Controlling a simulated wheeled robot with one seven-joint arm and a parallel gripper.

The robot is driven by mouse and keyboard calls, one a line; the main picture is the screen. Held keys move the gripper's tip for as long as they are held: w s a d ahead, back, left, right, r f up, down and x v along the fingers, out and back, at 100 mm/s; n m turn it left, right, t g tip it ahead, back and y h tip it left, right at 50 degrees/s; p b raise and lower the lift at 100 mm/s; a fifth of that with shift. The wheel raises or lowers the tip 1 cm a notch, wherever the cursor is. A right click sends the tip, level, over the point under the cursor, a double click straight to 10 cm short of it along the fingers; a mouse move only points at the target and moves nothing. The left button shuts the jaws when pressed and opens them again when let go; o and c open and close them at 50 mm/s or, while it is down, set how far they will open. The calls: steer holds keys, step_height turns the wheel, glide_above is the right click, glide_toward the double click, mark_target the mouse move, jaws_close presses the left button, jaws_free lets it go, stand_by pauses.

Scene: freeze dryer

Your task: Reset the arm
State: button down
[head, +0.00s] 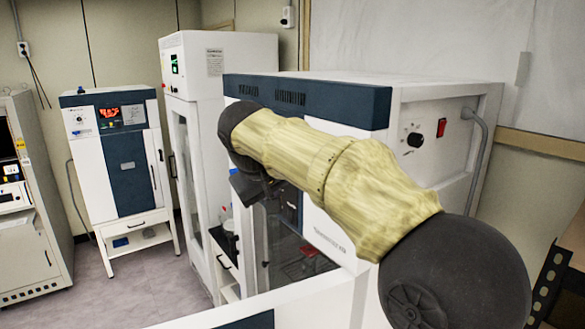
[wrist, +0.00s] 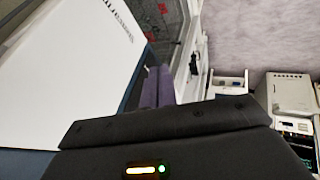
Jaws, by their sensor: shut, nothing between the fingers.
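My arm (head: 330,165), with yellowish links and black joints, reaches across the head view from lower right to upper left. It passes in front of a large white and dark blue machine (head: 310,97) that looks like the freeze dryer. In the wrist view my gripper (wrist: 158,82) shows two purple fingers close together, shut and empty. A white panel (wrist: 75,60) fills the wrist view's left side, close beside the fingers.
A tall white cabinet (head: 200,60) stands left of the machine. A smaller blue and white unit (head: 95,170) on a stand and another instrument (head: 25,230) are farther left. Open floor (head: 130,295) lies between them. A white ledge (head: 290,305) crosses the foreground.

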steer(key=s+d+f+m+g+y, duration=0.1)
steer(key=s+d+f+m, duration=0.1)
steer(key=s+d+f, duration=0.65)
steer(key=s+d+f+m+g, duration=0.2)
steer(key=s+d+f, duration=0.25)
steer(key=f, duration=0.75)
steer(key=s+d+f+m+g+y, duration=0.1)
steer(key=s+d+f+m, duration=0.1)
steer(key=s+d+f, duration=0.65)
steer(key=s+a+b+x, duration=0.1)
steer(key=a+b+x, duration=0.1)
steer(key=b+x, duration=0.9)
steer(key=shift+x, duration=0.95)
